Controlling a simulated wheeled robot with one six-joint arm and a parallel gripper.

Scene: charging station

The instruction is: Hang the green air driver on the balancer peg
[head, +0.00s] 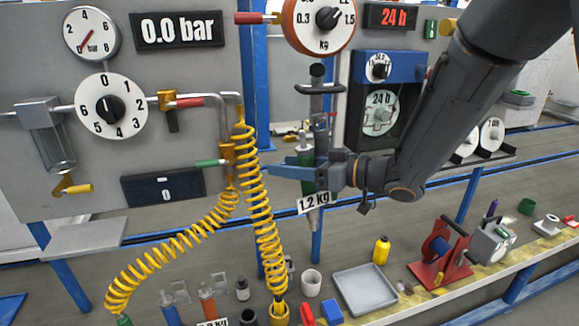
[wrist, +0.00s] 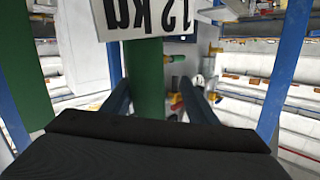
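The green air driver (head: 307,185) stands upright below the balancer (head: 319,20), with a white "1.2 kg" label (head: 314,203) on its lower part. Its green body (wrist: 147,90) fills the middle of the wrist view, with the label upside down above it. My gripper (head: 290,167) reaches in from the right at the driver's body. In the wrist view its two fingers (wrist: 160,92) stand either side of the body, and a gap shows on the right. A dark bar and grey shaft (head: 319,92) lie above the driver; I cannot tell whether it bears on the peg.
Coiled yellow hoses (head: 262,205) hang close left of the driver. A blue post (head: 258,80) stands behind. The grey tray (head: 364,290), a white cup (head: 311,282), a yellow bottle (head: 381,250) and a red stand (head: 440,255) are on the bench below.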

